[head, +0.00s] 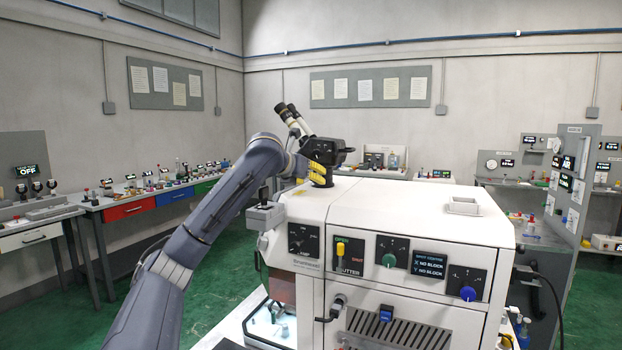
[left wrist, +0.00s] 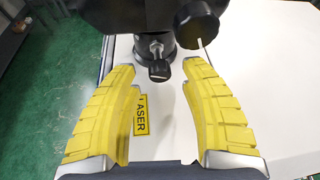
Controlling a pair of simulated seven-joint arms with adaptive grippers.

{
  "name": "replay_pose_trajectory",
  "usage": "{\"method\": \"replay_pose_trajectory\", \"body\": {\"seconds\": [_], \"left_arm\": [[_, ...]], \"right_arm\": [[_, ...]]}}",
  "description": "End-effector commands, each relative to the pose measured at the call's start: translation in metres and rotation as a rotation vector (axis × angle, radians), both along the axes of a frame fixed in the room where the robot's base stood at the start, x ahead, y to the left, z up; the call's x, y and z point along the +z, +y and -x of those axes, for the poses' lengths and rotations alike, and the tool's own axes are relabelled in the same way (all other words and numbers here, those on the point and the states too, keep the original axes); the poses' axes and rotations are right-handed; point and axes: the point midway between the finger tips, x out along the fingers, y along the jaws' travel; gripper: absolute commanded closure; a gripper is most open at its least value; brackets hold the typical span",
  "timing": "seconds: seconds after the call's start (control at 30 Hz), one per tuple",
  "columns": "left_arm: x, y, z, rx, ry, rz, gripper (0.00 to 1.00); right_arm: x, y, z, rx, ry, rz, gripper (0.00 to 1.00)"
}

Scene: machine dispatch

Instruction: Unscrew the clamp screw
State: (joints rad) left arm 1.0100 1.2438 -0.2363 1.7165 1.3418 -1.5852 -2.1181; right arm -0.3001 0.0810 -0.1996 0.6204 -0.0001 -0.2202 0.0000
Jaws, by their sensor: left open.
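The clamp screw (left wrist: 158,70) shows in the left wrist view as a small black knob with a metal shank, on a dark post under the microscope's black body (left wrist: 140,15). My left gripper (left wrist: 158,82) has yellow fingers, open and empty. Its two fingertips point toward the knob, one to each side, with clear gaps; I cannot tell how far short of it they are. In the head view my left gripper (head: 308,170) is at the base of the microscope (head: 322,152), on top of the white machine (head: 360,205). The clamp screw cannot be made out there. My right gripper is in neither view.
A larger black knob (left wrist: 195,23) sits just above and right of the clamp screw. A yellow laser label (left wrist: 141,115) lies on the white top below the fingers. The machine's top is mostly clear, with a small square fitting (head: 463,206) at right.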

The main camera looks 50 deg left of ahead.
Motion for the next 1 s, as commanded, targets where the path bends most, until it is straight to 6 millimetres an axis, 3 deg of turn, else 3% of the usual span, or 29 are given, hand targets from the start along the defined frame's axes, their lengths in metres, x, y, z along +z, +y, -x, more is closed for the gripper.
{"method": "replay_pose_trajectory", "body": {"seconds": [0.47, 0.87, 1.0], "left_arm": [[-0.0025, 0.0021, -0.0052, 0.001, 0.0, 0.0, 0.53], [-0.0026, 0.002, -0.0051, 0.001, 0.001, 0.0, 0.99], [-0.0028, 0.0021, -0.005, 0.001, 0.001, 0.0, 1.0]], "right_arm": [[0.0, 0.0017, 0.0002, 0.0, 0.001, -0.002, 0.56], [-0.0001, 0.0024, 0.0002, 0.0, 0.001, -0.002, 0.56], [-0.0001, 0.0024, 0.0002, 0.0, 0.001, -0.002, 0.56]]}}
